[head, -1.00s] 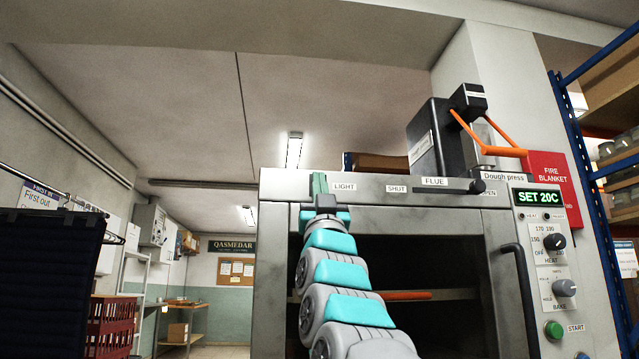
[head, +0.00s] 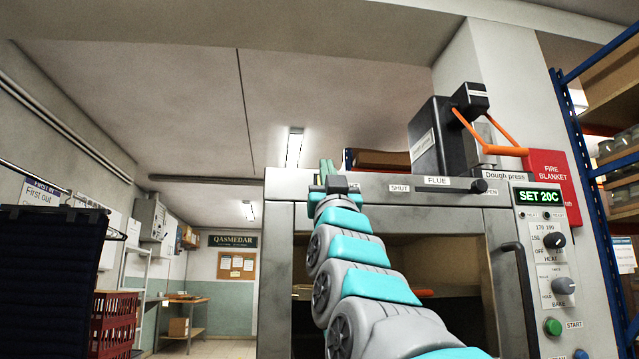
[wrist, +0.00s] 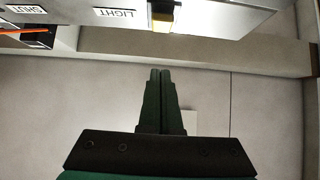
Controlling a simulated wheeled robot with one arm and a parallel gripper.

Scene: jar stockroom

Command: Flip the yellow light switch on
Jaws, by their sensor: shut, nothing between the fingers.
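The yellow light switch (wrist: 162,20) shows at the top of the wrist view, beside the LIGHT label (wrist: 114,13) on the oven's front panel. In the head view my gripper hides the switch and most of that label. My gripper (wrist: 160,72) is shut and empty. Its green fingertips point toward the switch, with a visible gap between them in the wrist view. In the head view my gripper (head: 327,166) is at the panel's upper left, its tips reaching above the oven's top edge. The oven interior (head: 455,262) looks lit, in a warm tan.
The flue slider (head: 478,187) and its labels are right of my gripper on the panel. The oven door handle (head: 524,290) and control knobs (head: 554,240) are further right. A black dough press (head: 440,130) with orange handles stands on top. The space left of the oven is open.

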